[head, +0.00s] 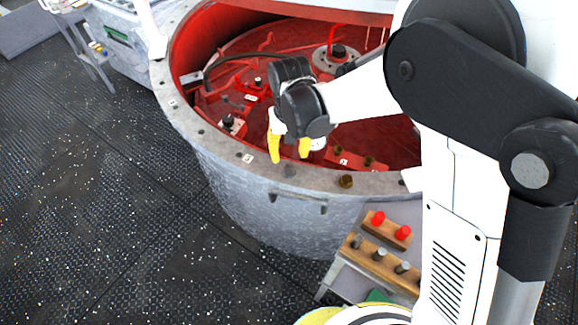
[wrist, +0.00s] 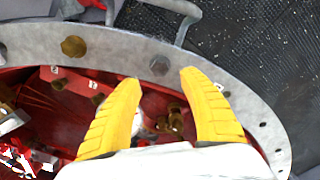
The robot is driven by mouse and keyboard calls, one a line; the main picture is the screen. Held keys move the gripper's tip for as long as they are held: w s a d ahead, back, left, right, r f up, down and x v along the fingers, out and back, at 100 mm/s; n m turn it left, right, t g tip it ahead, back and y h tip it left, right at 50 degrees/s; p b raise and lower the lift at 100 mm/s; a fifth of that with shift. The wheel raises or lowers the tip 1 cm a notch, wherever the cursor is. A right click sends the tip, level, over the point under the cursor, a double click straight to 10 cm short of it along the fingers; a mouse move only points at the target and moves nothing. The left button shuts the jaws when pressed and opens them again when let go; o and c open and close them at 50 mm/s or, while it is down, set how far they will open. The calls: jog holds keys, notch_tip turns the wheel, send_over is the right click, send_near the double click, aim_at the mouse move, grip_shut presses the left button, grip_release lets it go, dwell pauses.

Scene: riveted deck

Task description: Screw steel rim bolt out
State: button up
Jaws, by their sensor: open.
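The steel rim bolt (wrist: 159,65) is a grey hex head seated in the pale metal rim (wrist: 120,48) of the round tank. It also shows on the near rim in the head view (head: 290,171). My gripper (head: 290,156) is open, with two yellow fingers pointing down just above this part of the rim. In the wrist view my gripper (wrist: 158,78) has its fingertips on either side of the bolt in the picture, with nothing between them. The exact gap to the bolt cannot be told.
A brass bolt (wrist: 73,46) sits in the rim beside the steel one. The tank's red interior (head: 240,75) holds fittings and a black hose. Below the rim, a wooden rack (head: 395,262) holds grey bolts, and another block holds red-topped pieces (head: 378,218). Deck floor at left is clear.

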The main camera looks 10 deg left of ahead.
aim_at(289, 168)
notch_tip(289, 168, down, 7)
jog(key=shift+f+b, duration=0.1)
jog(key=shift+b, duration=0.8)
jog(key=shift+c, duration=0.3)
grip_shut()
